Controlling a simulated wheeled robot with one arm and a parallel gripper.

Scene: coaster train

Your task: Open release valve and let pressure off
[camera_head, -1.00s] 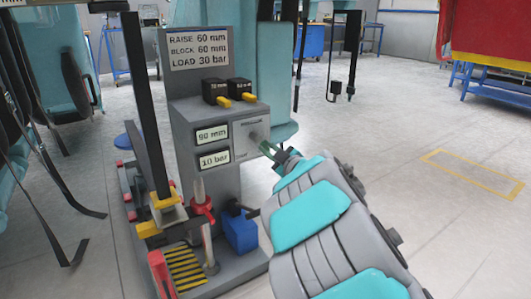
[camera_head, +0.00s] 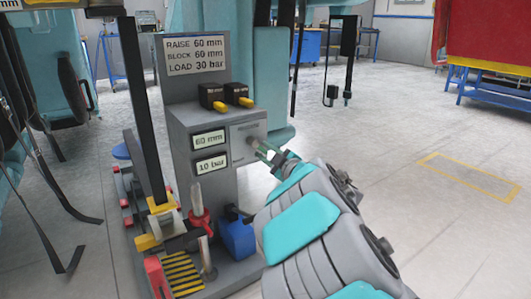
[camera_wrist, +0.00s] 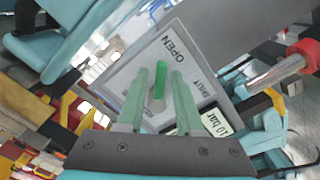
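The release valve's green handle (camera_wrist: 160,82) is on a pale panel marked OPEN and SHUT on the grey control stand (camera_head: 205,150). My gripper (camera_wrist: 159,92) points at this panel with its two greenish fingers apart, one on each side of the handle. Gaps show between the handle and both fingers in the wrist view. My gripper also shows in the head view (camera_head: 266,154), at the front of the valve panel. The handle is not clear there. The pressure display (camera_head: 211,163) reads 10 bar. The display above it (camera_head: 208,140) seems to read 60 mm.
A sign (camera_head: 196,54) reads RAISE 60 mm, BLOCK 60 mm, LOAD 30 bar. A red-collared jack post (camera_head: 199,215) and a blue block (camera_head: 237,236) stand below. Floor at right is open.

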